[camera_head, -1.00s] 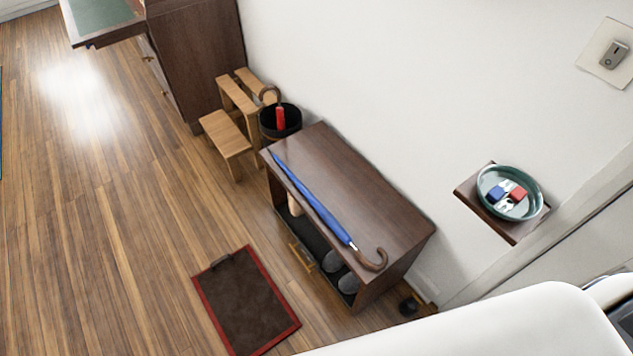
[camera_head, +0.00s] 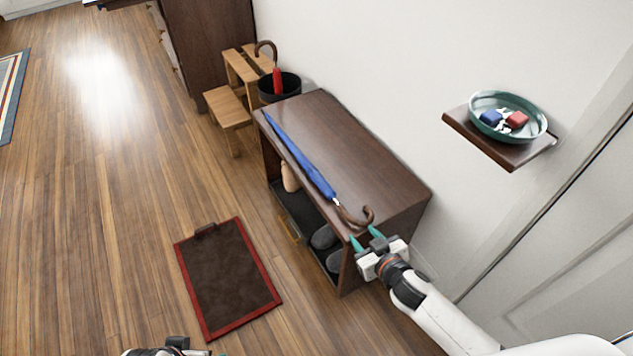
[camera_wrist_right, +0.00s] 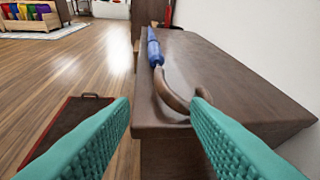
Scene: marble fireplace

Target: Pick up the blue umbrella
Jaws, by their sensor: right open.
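The blue umbrella (camera_head: 300,155) lies folded along the front edge of the dark wooden bench top, its brown hooked handle (camera_head: 357,217) toward the near end. My right gripper (camera_head: 366,238) is open and empty, just short of the handle at the bench's near end. In the right wrist view the umbrella (camera_wrist_right: 154,52) lies ahead, and its curved handle (camera_wrist_right: 170,95) shows between the teal fingers, partly behind the right one. I cannot see them touching. My left gripper (camera_head: 172,350) barely shows at the bottom edge, and its fingers are mostly cut off.
The bench (camera_head: 385,165) has shoes on its lower shelf. A black bin (camera_head: 280,88) with a red umbrella and a wooden step stool (camera_head: 230,108) stand behind it. A wall shelf (camera_head: 482,138) holds a teal bowl (camera_head: 540,124). A red-edged mat (camera_head: 228,280) lies on open floor.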

